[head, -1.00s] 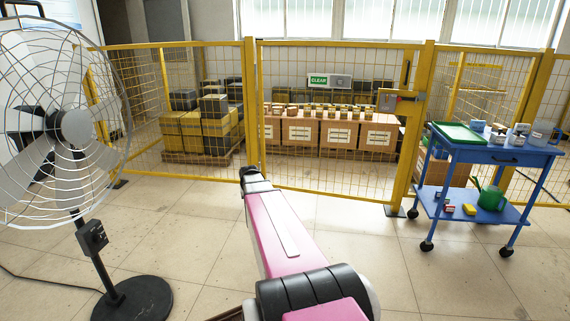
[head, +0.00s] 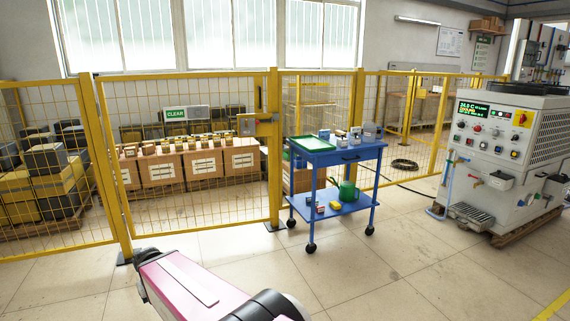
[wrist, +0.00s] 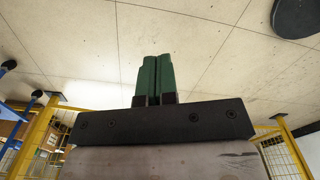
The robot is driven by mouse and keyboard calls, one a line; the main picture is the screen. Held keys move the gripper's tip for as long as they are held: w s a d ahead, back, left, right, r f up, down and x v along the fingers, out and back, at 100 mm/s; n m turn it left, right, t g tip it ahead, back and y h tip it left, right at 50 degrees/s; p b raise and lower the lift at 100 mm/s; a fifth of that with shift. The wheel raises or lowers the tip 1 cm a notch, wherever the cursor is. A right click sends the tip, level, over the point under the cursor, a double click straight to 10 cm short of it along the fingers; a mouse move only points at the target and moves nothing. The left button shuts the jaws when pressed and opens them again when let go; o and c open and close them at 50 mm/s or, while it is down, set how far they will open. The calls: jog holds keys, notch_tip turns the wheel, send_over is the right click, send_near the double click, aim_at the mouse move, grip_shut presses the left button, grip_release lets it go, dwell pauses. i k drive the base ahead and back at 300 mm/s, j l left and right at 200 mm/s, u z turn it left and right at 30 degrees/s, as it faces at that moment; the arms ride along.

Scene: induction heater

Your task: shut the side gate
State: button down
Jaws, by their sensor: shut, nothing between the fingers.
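A yellow mesh gate panel (head: 190,195) spans the fence between a left post (head: 108,170) and a right post (head: 274,150) in the head view. A grey latch box with a small red part (head: 257,117) sits at its right edge. The panel looks in line with the fence, its right edge close against the post; I cannot tell whether it is latched. In the wrist view my gripper (wrist: 154,75) points over bare floor, its green fingers together and empty. Yellow mesh (wrist: 35,140) shows at the lower left there. The gripper is out of the head view.
A blue trolley (head: 335,185) with a green tray and watering can stands right of the gate. A white control cabinet (head: 505,150) stands farther right. Boxes (head: 185,165) are behind the mesh. A black disc (wrist: 297,15) lies at the wrist view's upper right. Tiled floor before the gate is clear.

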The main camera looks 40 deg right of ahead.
aim_at(180, 113)
jog(key=i+l+z, duration=0.7)
jog(key=i+l, duration=0.2)
jog(key=i, duration=0.15)
jog(key=i+l, duration=0.25)
jog(key=i, duration=0.15)
jog(key=i+l+z, duration=0.1)
jog(key=i, duration=0.25)
jog(key=l, duration=0.1)
